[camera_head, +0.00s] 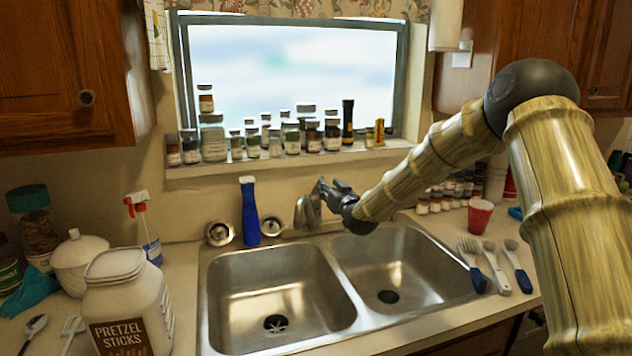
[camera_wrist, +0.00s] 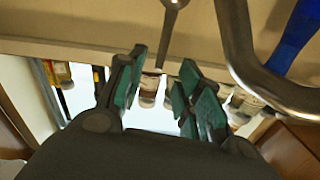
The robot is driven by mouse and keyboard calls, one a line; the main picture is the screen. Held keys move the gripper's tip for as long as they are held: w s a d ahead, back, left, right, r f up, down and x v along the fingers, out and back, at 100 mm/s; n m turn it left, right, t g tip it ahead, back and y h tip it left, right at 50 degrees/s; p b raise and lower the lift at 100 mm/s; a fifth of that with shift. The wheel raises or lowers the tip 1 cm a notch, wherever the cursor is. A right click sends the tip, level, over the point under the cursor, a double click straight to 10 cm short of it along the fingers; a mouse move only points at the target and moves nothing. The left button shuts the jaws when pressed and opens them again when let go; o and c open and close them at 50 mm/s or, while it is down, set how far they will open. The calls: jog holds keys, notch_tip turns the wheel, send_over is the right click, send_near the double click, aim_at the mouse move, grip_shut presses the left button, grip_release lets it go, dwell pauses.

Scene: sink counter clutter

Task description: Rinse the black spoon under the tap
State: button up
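My gripper (camera_head: 325,188) is at the tap (camera_head: 308,208) behind the sink. In the wrist view my gripper (camera_wrist: 163,65) is open, its teal-padded fingers apart. A slim grey metal lever (camera_wrist: 168,30) comes down between the fingertips, with gaps visible on both sides. It looks like the tap's handle. The curved tap spout (camera_wrist: 240,55) is to its right. No spoon is in my gripper. I cannot clearly pick out a black spoon: a greyish spoon (camera_head: 35,325) lies on the left counter, and a blue-handled spoon (camera_head: 518,266) lies on the right. No water stream is visible.
The left basin (camera_head: 230,297) and right basin (camera_head: 425,262) look empty. A blue bottle (camera_head: 249,210) stands left of the tap. Many jars line the windowsill (camera_head: 260,162). A pretzel jar (camera_head: 125,305) and spray bottle (camera_head: 147,237) crowd the left counter; a red cup (camera_head: 480,216) stands right.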

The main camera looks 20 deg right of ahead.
jog(key=shift+w+a+p, duration=0.15)
jog(key=shift+w+p, duration=0.3)
jog(key=shift+w, duration=1.5)
jog(key=shift+w+a+p, duration=0.15)
jog(key=shift+w+p, duration=0.25)
jog(key=shift+w, duration=1.5)
grip_shut()
